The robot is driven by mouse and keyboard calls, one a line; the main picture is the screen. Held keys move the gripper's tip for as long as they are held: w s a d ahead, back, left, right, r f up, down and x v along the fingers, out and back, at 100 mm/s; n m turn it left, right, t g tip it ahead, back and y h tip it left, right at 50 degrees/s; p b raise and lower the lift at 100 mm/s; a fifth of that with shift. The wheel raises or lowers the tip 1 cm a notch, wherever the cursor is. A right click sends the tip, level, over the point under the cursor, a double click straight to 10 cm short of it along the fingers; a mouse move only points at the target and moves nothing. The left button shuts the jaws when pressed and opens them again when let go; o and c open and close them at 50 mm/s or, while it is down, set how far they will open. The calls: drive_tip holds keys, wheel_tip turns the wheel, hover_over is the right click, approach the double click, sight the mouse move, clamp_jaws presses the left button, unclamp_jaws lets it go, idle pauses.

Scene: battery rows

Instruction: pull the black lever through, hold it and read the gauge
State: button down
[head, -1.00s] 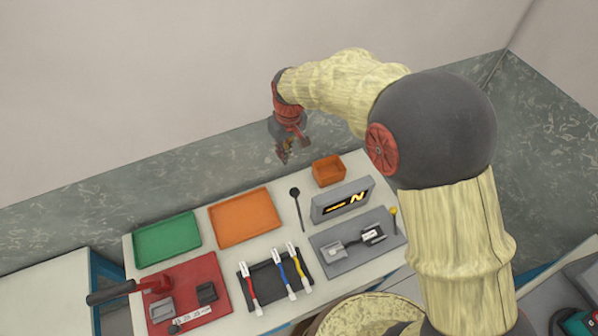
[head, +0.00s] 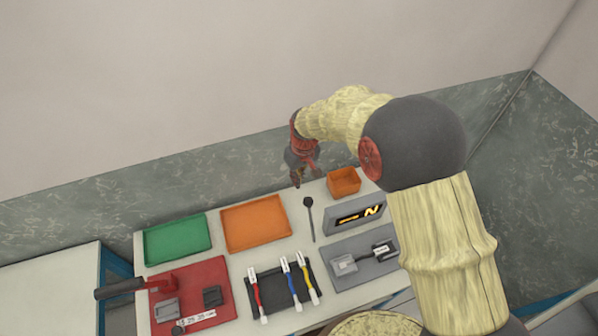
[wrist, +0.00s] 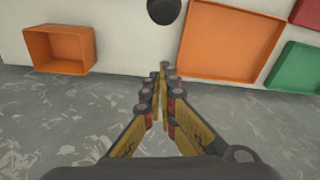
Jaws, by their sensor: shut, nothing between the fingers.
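A long black handle (head: 121,288) with a red mount stands on the red plate at the table's left. A thin black rod with a round black head (head: 308,202) stands between the orange tray and the grey display box; its round head also shows at the top of the wrist view (wrist: 163,10). Which of these is the lever is not certain. The grey box (head: 342,215) carries a dark display with glowing yellow-orange marks, too small to read. My gripper (head: 303,180) is shut and empty near the table's back edge, behind the rod; its fingers meet in the wrist view (wrist: 163,75).
A small orange bin (head: 343,181) is right of my gripper. An orange tray (head: 254,223) and a green tray (head: 178,240) stand to the left. A black mat with red, blue and yellow pieces (head: 283,290) and a grey plate with connectors (head: 360,262) lie in front.

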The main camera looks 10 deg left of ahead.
drive_tip(key=shift+s+d+r, duration=0.1)
drive_tip(key=shift+s+d, duration=0.45)
drive_tip(key=shift+s, duration=0.25)
drive_tip(key=shift+s+d, duration=0.55)
drive_tip(key=shift+s, duration=0.2)
drive_tip(key=shift+s+d+r, duration=0.1)
drive_tip(key=shift+s, duration=0.05)
